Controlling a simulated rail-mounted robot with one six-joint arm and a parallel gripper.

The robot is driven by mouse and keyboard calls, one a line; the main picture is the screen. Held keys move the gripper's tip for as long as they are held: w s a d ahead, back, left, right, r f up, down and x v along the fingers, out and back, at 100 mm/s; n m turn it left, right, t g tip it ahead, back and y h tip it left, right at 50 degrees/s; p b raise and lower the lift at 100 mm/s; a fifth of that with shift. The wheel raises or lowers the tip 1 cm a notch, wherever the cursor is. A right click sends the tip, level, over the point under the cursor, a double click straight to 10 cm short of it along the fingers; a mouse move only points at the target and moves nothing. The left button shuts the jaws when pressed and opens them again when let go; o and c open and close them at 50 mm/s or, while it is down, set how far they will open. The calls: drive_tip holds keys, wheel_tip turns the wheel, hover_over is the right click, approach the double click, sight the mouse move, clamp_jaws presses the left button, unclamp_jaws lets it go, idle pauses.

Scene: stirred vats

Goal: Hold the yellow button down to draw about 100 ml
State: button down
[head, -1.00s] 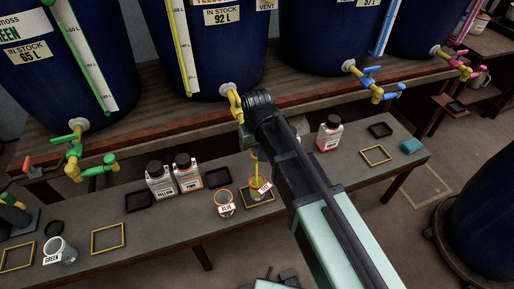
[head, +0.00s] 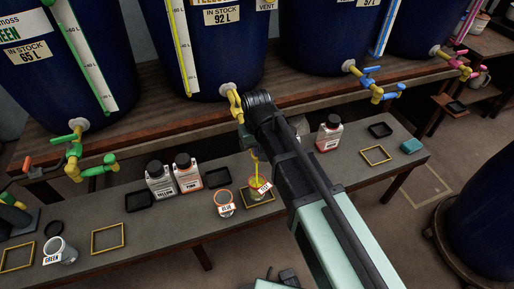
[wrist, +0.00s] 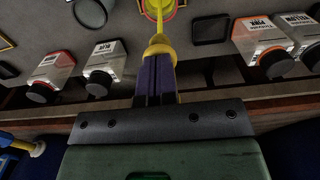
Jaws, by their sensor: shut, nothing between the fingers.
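The yellow tap (head: 233,100) comes out of the blue vat (head: 208,50) whose label reads 92 L. My gripper (head: 243,132) is at this tap, its tips mostly hidden behind my arm. In the wrist view my shut fingers (wrist: 157,80) end against the yellow tap body (wrist: 158,46). I cannot make out the button itself. A yellow stream (head: 256,167) falls from the spout into a cup (head: 262,189) with a white label. Yellow liquid shows in the cup, which stands in a yellow frame (head: 249,204) on the bench. Its level cannot be read.
A GREEN cup (head: 60,250) is at the far left. Green (head: 76,160) and blue (head: 372,85) taps flank the yellow one.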

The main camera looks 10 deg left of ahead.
drive_tip(key=shift+f, duration=0.1)
wheel_tip(320, 180, up, 14)
drive_tip(key=p, duration=1.4)
drive_tip(key=shift+p, duration=0.3)
drive_tip(key=shift+s, duration=0.1)
drive_tip(key=s+d+r+m+p, duration=0.1)
drive_tip(key=s+d+m, duration=0.1)
drive_tip(key=d, duration=1.3)
drive_tip(key=s+d+r+m+p, duration=0.2)
drive_tip(key=s+d+m, duration=0.1)
drive_tip(key=d, duration=1.2)
drive_tip(key=shift+s+d+m, duration=0.25)
drive_tip(key=shift+d+m, duration=0.05)
drive_tip(key=shift+m, duration=0.6)
drive_tip(key=shift+r, duration=0.1)
